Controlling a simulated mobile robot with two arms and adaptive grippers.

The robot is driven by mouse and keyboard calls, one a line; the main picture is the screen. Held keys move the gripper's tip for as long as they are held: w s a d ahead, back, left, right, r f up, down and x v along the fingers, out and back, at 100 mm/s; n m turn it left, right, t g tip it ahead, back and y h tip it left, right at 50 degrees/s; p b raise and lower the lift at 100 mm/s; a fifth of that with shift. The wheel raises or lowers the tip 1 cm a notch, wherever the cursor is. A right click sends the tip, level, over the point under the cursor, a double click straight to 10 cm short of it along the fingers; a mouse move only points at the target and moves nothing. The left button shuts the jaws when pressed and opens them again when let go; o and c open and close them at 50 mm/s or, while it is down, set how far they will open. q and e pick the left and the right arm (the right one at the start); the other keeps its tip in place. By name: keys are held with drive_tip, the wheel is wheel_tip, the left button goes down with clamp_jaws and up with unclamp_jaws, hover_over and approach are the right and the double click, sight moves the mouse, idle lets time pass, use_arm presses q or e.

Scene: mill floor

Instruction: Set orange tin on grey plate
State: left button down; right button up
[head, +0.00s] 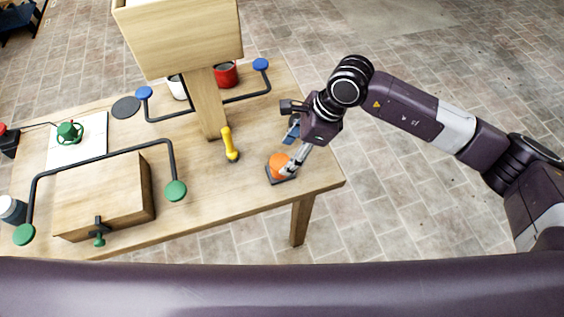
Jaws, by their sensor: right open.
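The orange tin (277,163) is near the right front corner of the wooden table. A flat dark grey round disc (126,107) lies at the table's back left. My left gripper is not in view.
A yellow-handled tool (229,145) lies left of the tin. A wooden post with a box (185,35) rises mid-table. A red mug (225,74), a wooden block (105,195) and dark bent rails (105,157) stand around. A blue item (292,131) is beside my wrist.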

drive_tip(key=b+v, duration=0.1)
drive_tip(key=v, duration=0.5)
idle(0.3)
